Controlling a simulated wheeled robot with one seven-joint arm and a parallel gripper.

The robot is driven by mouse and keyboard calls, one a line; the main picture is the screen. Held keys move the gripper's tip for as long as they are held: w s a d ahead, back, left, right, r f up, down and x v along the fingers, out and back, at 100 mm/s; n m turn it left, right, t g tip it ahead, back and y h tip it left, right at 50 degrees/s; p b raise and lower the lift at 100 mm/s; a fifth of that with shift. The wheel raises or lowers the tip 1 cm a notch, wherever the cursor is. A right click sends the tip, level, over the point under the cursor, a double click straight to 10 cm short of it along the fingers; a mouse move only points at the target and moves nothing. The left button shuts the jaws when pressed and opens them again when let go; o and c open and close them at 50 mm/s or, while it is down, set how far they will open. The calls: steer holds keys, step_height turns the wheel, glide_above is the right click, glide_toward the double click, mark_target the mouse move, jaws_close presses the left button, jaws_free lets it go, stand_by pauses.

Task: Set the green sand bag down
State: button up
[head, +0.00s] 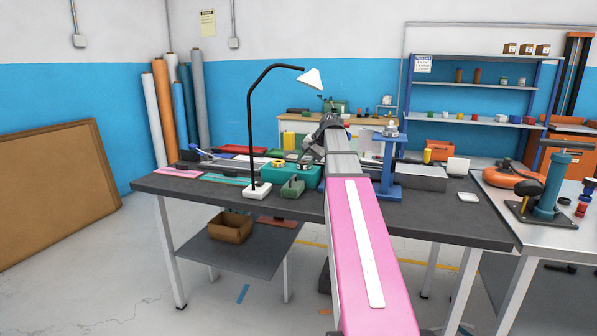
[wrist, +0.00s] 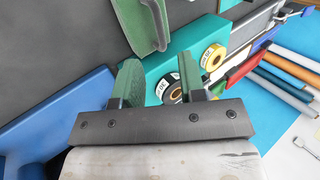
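The green sand bag (head: 292,188) rests on the dark table top, just right of the lamp base and in front of the teal block. In the wrist view the green bag (wrist: 138,22), with a dark handle strap, shows at the top, beyond and apart from my gripper. My gripper (wrist: 160,82) is open. Its two green-faced fingers stand apart with nothing held between them; the teal block and a tape roll show through the gap. In the head view my arm hides most of my gripper, which is over the table behind the bag.
The teal block (head: 312,174) carries tape rolls, one black (wrist: 170,88) and one yellow (wrist: 212,57). A tall black lamp (head: 251,130) stands left of the bag. A blue press stand (head: 387,170) is right of my arm. The table's front (head: 240,200) is mostly clear.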

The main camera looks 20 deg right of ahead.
mark_target(294, 183)
steer(key=shift+v, duration=1.2)
steer(key=shift+o, duration=1.2)
steer(key=shift+d+r, duration=0.1)
steer(key=shift+r, duration=0.15)
steer(key=o, duration=0.5)
steer(key=shift+w, duration=0.1)
steer(key=o, duration=0.4)
steer(key=w+g+h, duration=0.1)
steer(key=w+a+f+h, duration=0.1)
steer(key=w+a+f+g+h, duration=0.1)
steer(key=shift+w+a+g+h, duration=0.25)
steer(key=shift+w+g+h, duration=0.05)
steer(key=shift+w, duration=0.1)
steer(key=shift+o, duration=0.2)
steer(key=shift+s+x, duration=0.15)
steer(key=shift+x, duration=2.6)
steer(key=shift+s+x, duration=0.15)
steer(key=shift+x, duration=2.55)
